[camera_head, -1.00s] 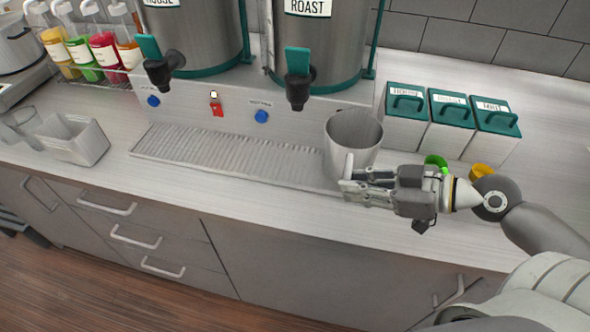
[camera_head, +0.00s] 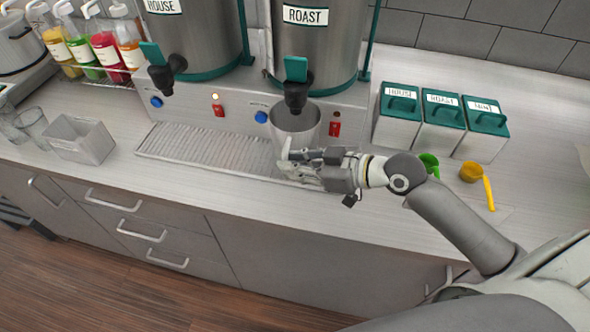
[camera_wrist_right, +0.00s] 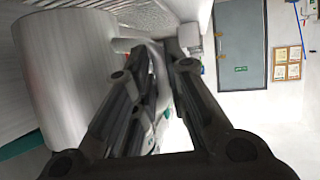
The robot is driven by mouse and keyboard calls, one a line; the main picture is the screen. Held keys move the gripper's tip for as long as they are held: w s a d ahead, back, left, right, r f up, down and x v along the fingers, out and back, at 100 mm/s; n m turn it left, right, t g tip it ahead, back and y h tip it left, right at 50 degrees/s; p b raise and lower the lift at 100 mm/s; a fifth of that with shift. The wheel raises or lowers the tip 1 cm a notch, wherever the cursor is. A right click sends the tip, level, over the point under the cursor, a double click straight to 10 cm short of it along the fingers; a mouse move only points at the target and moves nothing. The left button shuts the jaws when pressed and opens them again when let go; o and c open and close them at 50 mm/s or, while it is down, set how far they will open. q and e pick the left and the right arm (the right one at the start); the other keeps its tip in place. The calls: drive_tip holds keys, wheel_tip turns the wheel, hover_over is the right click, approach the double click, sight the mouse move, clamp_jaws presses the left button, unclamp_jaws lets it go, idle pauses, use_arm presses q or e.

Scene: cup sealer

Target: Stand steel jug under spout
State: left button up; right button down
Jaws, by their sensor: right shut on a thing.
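The steel jug (camera_head: 296,122) is upright under the black spout (camera_head: 296,92) of the ROAST urn, at the right end of the ribbed drip tray (camera_head: 200,148). My right gripper (camera_head: 290,163) is shut on the jug's near side, where its handle would be; the fingers hide that part. In the right wrist view the jug (camera_wrist_right: 70,80) fills the left side and the fingers (camera_wrist_right: 165,55) close around a pale curved strip like a handle. I cannot tell whether the jug's base touches the tray. My left gripper is not in view.
The ROAST urn (camera_head: 318,45) and HOUSE urn (camera_head: 200,40) stand behind the tray. Teal-lidded canisters (camera_head: 440,123), a green scoop (camera_head: 429,163) and a yellow scoop (camera_head: 471,172) are to the right. The counter front is clear.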

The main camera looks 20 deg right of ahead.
wheel_tip(320, 180, down, 3)
drive_tip(key=shift+f+p, duration=0.15)
drive_tip(key=shift+p, duration=0.35)
drive_tip(key=shift+f, duration=0.1)
drive_tip(key=shift+f, duration=0.15)
drive_tip(key=c, duration=1.5)
unclamp_jaws()
drive_tip(key=shift+o, duration=0.2)
